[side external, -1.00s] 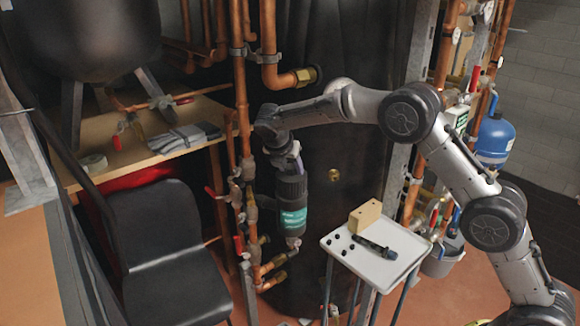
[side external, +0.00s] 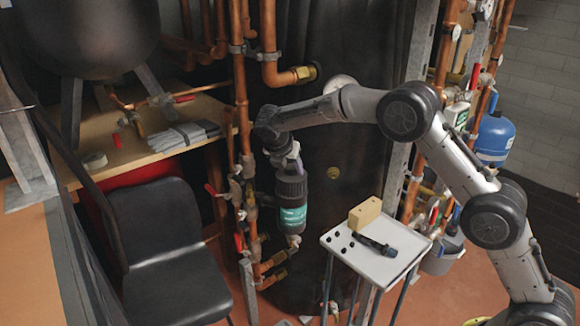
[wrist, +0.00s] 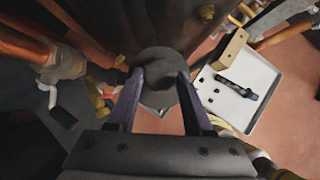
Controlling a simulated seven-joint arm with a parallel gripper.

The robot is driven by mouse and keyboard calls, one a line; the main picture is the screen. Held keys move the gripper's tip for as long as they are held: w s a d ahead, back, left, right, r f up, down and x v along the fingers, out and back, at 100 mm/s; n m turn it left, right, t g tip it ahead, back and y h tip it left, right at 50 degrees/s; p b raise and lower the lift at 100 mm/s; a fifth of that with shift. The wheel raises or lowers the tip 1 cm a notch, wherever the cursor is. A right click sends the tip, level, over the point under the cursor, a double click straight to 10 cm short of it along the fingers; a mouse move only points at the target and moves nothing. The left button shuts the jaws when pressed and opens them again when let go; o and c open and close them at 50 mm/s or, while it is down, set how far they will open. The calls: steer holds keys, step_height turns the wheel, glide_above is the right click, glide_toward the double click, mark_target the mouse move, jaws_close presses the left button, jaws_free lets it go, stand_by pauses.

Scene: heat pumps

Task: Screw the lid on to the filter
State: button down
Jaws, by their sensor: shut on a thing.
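The filter (side external: 293,216) is a dark cylinder with a teal label, standing upright on the copper pipework in the side view. Its ribbed black lid (side external: 291,185) sits at its top, in line with the body; whether the threads are engaged cannot be seen. My gripper (side external: 291,160) is above the lid, pointing down. In the wrist view my gripper (wrist: 160,76) has its two purplish fingers on either side of the round dark lid (wrist: 160,60), shut on it. The filter body is mostly hidden below the lid in the wrist view.
A small white table (side external: 372,264) stands right of the filter, holding a wooden block (side external: 365,214), a black tool (side external: 377,246) and several small black pieces. Copper pipes (side external: 243,110) with red-handled valves run close on the left. A black chair (side external: 168,255) stands further left.

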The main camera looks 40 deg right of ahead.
steer(key=shift+f, duration=0.1)
stand_by(0.3)
steer(key=shift+w+a+m+g, duration=0.15)
steer(key=shift+m+g, duration=0.25)
steer(key=shift+m, duration=0.2)
steer(key=shift+m+g+h, duration=0.4)
steer(key=shift+m+g, duration=0.2)
steer(key=shift+m, duration=0.5)
steer(key=shift+w, duration=0.1)
steer(key=shift+w+m+g, duration=0.15)
steer(key=shift+m+g, duration=0.85)
steer(key=shift+m, duration=0.8)
steer(key=c, duration=0.6)
jaws_free()
steer(key=o, duration=0.4)
